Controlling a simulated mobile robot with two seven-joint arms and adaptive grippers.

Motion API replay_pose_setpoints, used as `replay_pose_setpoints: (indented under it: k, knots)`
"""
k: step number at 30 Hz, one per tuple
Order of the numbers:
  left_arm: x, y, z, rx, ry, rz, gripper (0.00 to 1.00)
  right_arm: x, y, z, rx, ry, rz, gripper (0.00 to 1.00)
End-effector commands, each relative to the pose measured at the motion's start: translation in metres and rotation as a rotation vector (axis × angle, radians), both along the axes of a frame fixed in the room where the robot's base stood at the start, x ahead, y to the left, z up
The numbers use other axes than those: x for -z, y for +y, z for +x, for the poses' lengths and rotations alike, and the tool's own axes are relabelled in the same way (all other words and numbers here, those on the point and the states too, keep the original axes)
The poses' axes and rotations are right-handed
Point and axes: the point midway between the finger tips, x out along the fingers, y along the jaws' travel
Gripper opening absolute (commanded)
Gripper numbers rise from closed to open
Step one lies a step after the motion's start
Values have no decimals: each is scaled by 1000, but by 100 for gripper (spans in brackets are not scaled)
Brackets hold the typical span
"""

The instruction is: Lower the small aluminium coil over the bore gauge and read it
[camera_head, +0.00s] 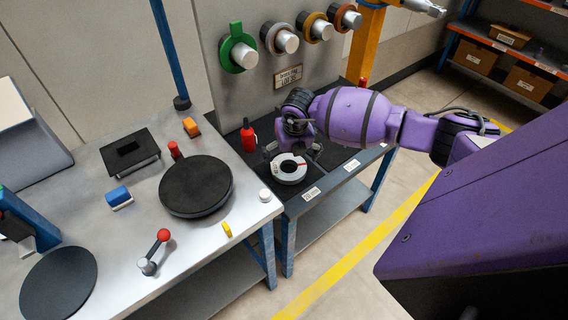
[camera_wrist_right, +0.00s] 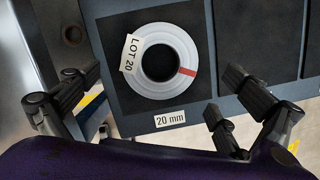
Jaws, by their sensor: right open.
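The small aluminium coil (camera_head: 282,176) lies flat on the dark-matted side table, in the bay labelled 20 mm. In the right wrist view the coil (camera_wrist_right: 190,48) shows a LOT 20 tag and a red band, with dark mat through its bore. My right gripper (camera_head: 293,152) is open and empty over the coil. In the wrist view its fingers (camera_wrist_right: 158,92) stand wide apart, left and right of the coil's near part, and do not appear to touch it. My left gripper is out of view. I cannot pick out the bore gauge with certainty.
The steel bench (camera_head: 95,205) holds a black round plate (camera_head: 196,187), a red-knobbed crank (camera_head: 155,251) and a black stand (camera_head: 130,152). Coils hang on wall pegs, including a green one (camera_head: 229,48).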

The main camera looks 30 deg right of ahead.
Motion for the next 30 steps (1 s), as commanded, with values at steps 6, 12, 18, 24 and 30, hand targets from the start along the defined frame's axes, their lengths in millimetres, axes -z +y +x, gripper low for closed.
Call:
replay_pose_setpoints:
  k: [6,12,18,24,30]
  knots:
    - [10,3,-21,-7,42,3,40,27,0,5,-1,1,2,100]
    - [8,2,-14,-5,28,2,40,56,-3,12,0,2,1,100]
    - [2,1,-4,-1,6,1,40,63,-4,14,-1,-1,0,100]
    - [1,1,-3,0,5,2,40,63,-4,14,-1,-1,0,91]
    - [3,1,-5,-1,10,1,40,63,-4,14,-1,0,1,65]
